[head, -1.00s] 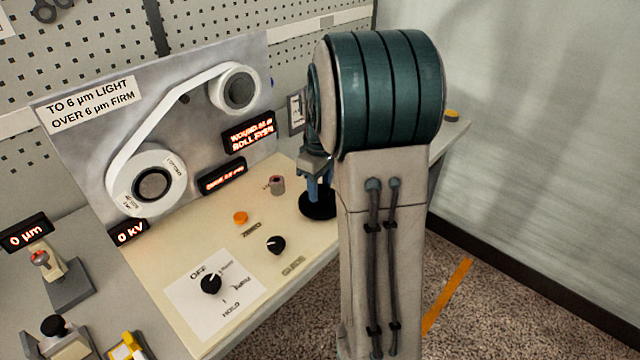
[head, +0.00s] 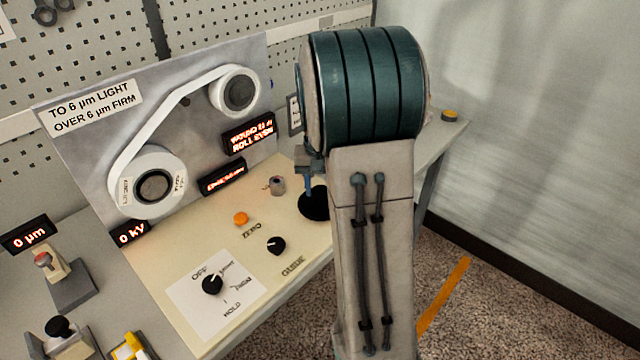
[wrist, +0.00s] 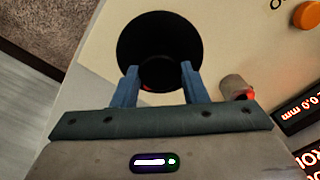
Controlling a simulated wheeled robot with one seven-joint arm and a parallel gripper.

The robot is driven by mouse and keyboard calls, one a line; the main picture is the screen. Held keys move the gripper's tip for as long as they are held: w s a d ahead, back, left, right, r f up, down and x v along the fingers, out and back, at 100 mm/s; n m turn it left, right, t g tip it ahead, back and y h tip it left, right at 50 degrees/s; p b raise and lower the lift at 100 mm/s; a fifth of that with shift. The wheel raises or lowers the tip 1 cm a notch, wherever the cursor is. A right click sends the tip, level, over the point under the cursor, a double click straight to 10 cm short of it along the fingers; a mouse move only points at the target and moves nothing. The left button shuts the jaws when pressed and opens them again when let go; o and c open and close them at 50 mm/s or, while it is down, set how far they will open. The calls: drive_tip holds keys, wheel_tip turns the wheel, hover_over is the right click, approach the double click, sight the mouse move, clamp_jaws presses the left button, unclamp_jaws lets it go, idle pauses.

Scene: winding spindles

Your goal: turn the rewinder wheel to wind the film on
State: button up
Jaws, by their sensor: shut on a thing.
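The rewinder wheel is a black disc (head: 318,206) lying flat on the cream panel, partly hidden behind my arm. In the wrist view the wheel (wrist: 158,30) fills the space beyond the fingers. My gripper (wrist: 158,78) has its two blue fingers over the wheel's near edge, shut on a dark part of it between the tips; that part is mostly in shadow. In the head view my gripper (head: 309,186) points down at the wheel's left side. White film runs between the lower roll (head: 132,200) and the smaller upper roll (head: 220,107) on the upright plate.
A small grey post (head: 278,187) stands close left of the wheel. An orange button (head: 240,218), a guide knob (head: 276,245) and a mode knob (head: 212,284) are on the panel. Lit displays, one reading ROLL EVEN (head: 249,134), stand behind. The panel's right edge is near my arm.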

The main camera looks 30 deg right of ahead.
drive_tip(key=m+p, duration=0.1)
drive_tip(key=m, duration=0.4)
drive_tip(key=shift+r, duration=0.1)
idle(0.4)
drive_tip(key=o, duration=1)
drive_tip(key=shift+c, duration=0.2)
wheel_tip(320, 180, up, 14)
